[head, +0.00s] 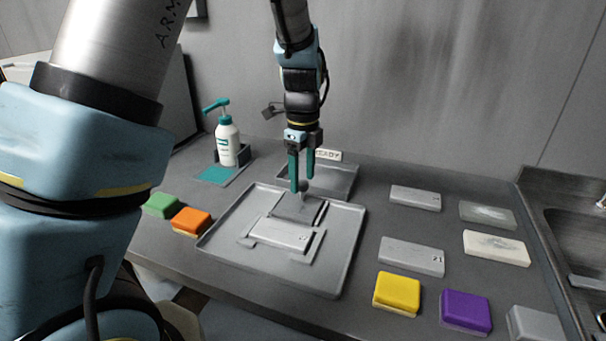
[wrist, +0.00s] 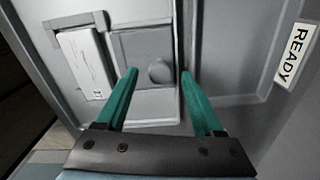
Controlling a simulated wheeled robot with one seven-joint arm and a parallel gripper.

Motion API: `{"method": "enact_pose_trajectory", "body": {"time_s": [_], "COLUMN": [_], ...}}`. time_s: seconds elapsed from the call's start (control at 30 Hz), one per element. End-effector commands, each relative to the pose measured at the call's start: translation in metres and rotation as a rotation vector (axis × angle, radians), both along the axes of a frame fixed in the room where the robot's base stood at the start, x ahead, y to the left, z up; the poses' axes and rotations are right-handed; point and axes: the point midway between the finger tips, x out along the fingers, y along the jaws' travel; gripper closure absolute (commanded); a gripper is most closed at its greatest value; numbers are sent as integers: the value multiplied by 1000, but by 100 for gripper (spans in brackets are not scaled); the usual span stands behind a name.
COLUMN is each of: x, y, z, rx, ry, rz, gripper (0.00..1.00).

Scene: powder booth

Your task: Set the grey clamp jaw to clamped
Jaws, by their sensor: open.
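The grey clamp jaw (head: 294,208) is a flat plate with a rounded knob, set in the large grey tray (head: 225,245). In the wrist view the jaw (wrist: 143,45) lies beside a pale block (wrist: 84,68), with a visible gap between them. My gripper (head: 302,184) points down over the jaw's knob. In the wrist view my gripper (wrist: 159,73) is open, with its teal fingers on either side of the knob (wrist: 160,71). I cannot tell whether either finger touches it.
A smaller tray (head: 340,181) with a READY label (wrist: 292,55) stands behind. A pump bottle (head: 227,140) is at the left, with green (head: 160,204) and orange (head: 191,221) blocks nearer. Several blocks, including a yellow one (head: 397,292), lie right, before a sink (head: 565,215).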

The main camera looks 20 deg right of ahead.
Motion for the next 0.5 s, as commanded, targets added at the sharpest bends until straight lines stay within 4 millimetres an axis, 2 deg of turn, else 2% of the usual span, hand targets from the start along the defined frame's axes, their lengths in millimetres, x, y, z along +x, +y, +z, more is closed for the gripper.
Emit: {"method": "enact_pose_trajectory", "body": {"time_s": [0.13,0.4,0.5], "x": [0,0,0], "y": [0,0,0], "z": [-8,-9,-9], "rx": [1,0,0], "ry": [0,-1,-1], "rz": [-1,0,0], "gripper": [31,31,42]}}
